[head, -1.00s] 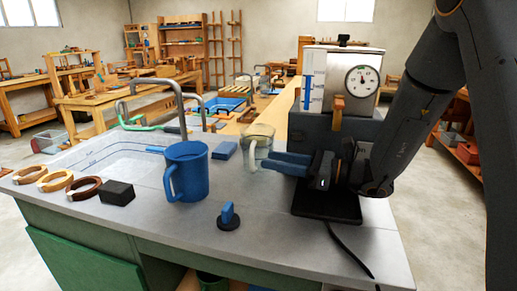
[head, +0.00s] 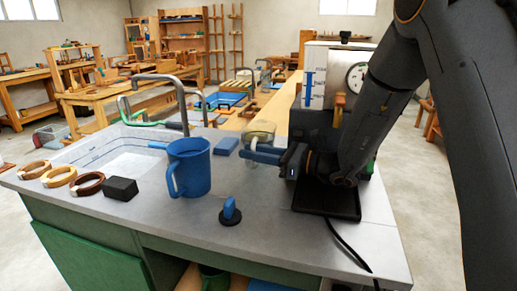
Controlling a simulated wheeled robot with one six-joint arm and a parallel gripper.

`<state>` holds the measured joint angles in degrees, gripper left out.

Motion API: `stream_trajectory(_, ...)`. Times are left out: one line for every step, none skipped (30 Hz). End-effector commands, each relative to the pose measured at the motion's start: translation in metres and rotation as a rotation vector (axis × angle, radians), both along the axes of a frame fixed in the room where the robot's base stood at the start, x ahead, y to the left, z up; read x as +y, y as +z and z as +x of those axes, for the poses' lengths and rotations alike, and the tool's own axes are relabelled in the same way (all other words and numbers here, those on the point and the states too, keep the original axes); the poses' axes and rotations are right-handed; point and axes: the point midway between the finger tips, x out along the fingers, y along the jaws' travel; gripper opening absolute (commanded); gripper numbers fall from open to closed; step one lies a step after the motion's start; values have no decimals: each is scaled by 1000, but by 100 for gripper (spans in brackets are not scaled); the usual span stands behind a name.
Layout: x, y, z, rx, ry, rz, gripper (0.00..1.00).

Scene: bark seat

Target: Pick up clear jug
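The clear jug (head: 261,130) stands on the grey counter, left of the dial machine. It is see-through with a pale yellow-green tint. My gripper (head: 252,153) reaches in from the right with its two blue fingers pointing left. The fingers lie one above the other in the picture with a small gap between them, so it looks open. They are in front of the jug's lower part, at its handle side, and cover some of it. Whether they touch the handle or stand around it cannot be told.
A blue jug (head: 188,167) stands to the left, near the sink tap (head: 184,95). A blue block (head: 226,146) lies behind it. A blue-handled knob (head: 231,211) is in front. The dial machine (head: 332,75) stands behind my arm. The front counter is mostly clear.

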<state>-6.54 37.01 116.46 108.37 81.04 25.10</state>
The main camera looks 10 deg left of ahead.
Motion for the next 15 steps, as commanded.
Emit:
stream_trajectory(0, 0, 0, 0, 0, 0, 13)
stream_trajectory(0, 0, 0, 0, 0, 0, 8)
stream_trajectory(0, 0, 0, 0, 0, 0, 1)
stream_trajectory(0, 0, 0, 0, 0, 0, 0)
stream_trajectory(0, 0, 0, 0, 0, 0, 0)
stream_trajectory(0, 0, 0, 0, 0, 0, 0)
stream_trajectory(0, 0, 0, -1, 0, 1, 0)
stream_trajectory(0, 1, 0, -1, 0, 1, 0)
stream_trajectory(0, 0, 0, -1, 0, 1, 0)
stream_trajectory(0, 0, 0, -1, 0, 1, 0)
stream_trajectory(0, 0, 0, -1, 0, 1, 0)
stream_trajectory(0, 1, 0, -1, 0, 1, 0)
stream_trajectory(0, 1, 0, -1, 0, 1, 0)
stream_trajectory(0, 1, 0, -1, 0, 1, 0)
stream_trajectory(0, 2, 0, -1, 0, 1, 0)
